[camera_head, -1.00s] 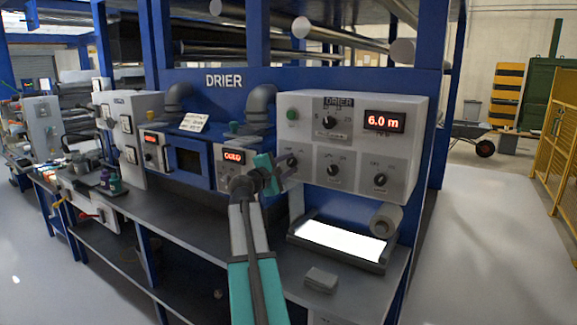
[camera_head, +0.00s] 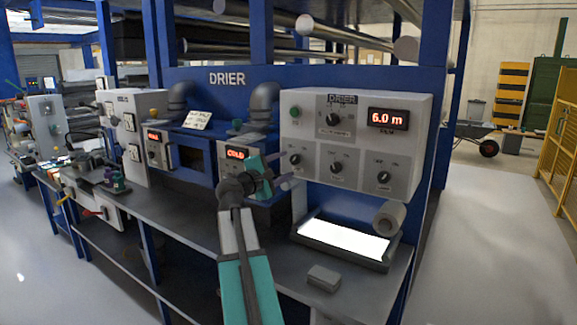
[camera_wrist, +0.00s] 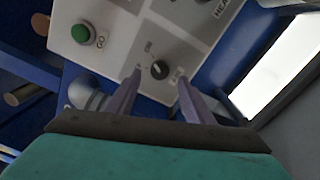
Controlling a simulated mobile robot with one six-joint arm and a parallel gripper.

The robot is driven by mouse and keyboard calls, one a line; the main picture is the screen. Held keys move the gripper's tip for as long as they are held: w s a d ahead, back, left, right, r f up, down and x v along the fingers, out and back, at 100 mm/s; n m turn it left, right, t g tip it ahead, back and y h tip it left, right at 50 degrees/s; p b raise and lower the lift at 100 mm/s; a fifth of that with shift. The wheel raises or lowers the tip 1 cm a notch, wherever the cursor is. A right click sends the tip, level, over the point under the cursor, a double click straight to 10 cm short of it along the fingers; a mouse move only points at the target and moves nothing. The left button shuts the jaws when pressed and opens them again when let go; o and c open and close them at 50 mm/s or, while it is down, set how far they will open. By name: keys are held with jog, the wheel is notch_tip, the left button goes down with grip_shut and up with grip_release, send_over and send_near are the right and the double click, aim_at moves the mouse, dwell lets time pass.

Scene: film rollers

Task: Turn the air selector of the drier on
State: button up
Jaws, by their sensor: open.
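The drier's control box (camera_head: 413,150) is light grey, with a green button, a red display and several black knobs. A black knob (camera_head: 295,159) at its lower left shows near my gripper. In the wrist view a round black knob (camera_wrist: 160,69) lies between and beyond my fingertips, with an ON mark above left of it. Its other label is too blurred to read surely, so I cannot confirm that it is the air selector. My gripper (camera_head: 290,184) is open and empty, just below left of that knob. In the wrist view its fingers (camera_wrist: 160,77) flank the knob; contact cannot be told.
A green GO button (camera_wrist: 83,33) is upper left of the knob. A knob labelled HEAT (camera_wrist: 190,3) is at the top edge. A lit white panel (camera_head: 345,240) and a roll (camera_head: 389,218) are below the box. A grey block (camera_head: 323,278) lies on the bench.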

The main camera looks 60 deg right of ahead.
jog(key=a, duration=0.8)
jog(key=shift+a+b, duration=0.15)
jog(key=shift+b, duration=0.25)
